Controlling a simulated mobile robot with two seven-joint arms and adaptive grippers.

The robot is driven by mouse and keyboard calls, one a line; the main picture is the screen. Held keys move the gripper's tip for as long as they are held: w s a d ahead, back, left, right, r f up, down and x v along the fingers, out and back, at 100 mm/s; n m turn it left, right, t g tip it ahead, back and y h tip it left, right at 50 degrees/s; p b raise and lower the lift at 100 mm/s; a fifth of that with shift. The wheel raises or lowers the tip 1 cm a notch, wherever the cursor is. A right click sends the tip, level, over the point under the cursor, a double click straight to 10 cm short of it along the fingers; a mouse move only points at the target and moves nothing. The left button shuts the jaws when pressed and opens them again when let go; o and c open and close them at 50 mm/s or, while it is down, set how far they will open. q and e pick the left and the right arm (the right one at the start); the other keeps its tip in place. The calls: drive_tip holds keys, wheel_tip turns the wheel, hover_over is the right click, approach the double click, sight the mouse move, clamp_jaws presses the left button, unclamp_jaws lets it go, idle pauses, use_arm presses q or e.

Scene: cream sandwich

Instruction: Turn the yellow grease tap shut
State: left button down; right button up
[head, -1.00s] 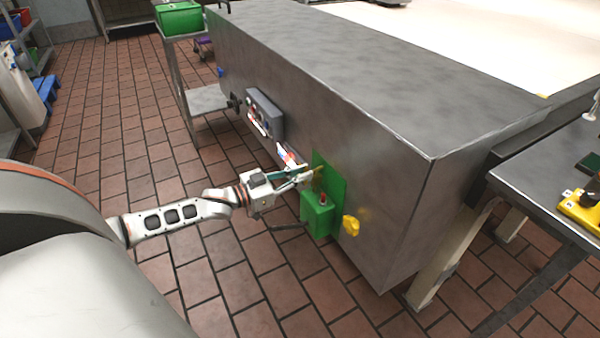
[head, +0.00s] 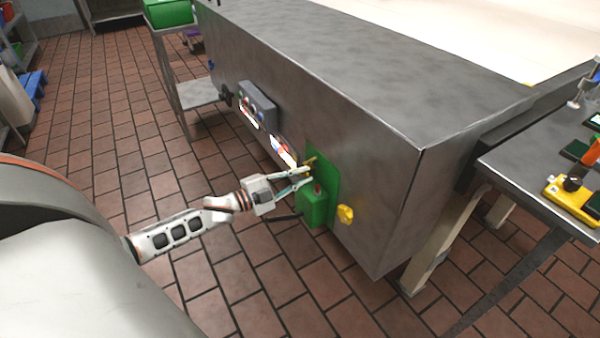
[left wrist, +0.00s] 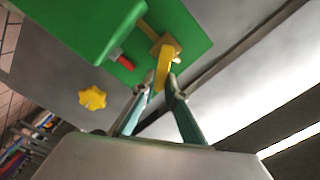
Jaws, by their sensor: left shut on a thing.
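The yellow grease tap (head: 311,160) sits on a green plate (head: 327,176) on the side of the grey metal machine, above a green box (head: 313,208) with a red part on top. My left gripper (head: 309,176) is at the tap. In the left wrist view the tap's yellow handle (left wrist: 163,70) lies between the fingertips (left wrist: 164,88), and the left gripper is shut on it. The handle's far end joins a yellow-brown block on the plate. My right gripper is not in view.
A yellow star-shaped knob (head: 345,214) sticks out of the machine (head: 375,190) to the right of the green box. A grey control box (head: 257,103) juts out farther left. A table (head: 530,185) stands at the right. Tiled floor is open before the machine.

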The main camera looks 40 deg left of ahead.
use_arm(q)
drive_tip(key=m, duration=0.2)
drive_tip(key=f+m+b, duration=0.1)
drive_tip(key=m, duration=0.1)
drive_tip(key=f+m+b, duration=0.1)
drive_tip(key=m, duration=0.1)
drive_tip(key=shift+s+d+f, duration=0.15)
drive_tip(key=shift+d+f, duration=0.1)
drive_tip(key=shift+d, duration=0.05)
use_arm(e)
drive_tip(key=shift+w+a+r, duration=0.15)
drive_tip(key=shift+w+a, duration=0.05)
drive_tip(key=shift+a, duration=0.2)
use_arm(q)
drive_tip(key=shift+m, duration=0.3)
drive_tip(key=c, duration=2)
unclamp_jaws()
drive_tip(key=shift+c, duration=0.2)
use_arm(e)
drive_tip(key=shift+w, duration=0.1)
use_arm(q)
drive_tip(key=v, duration=1.2)
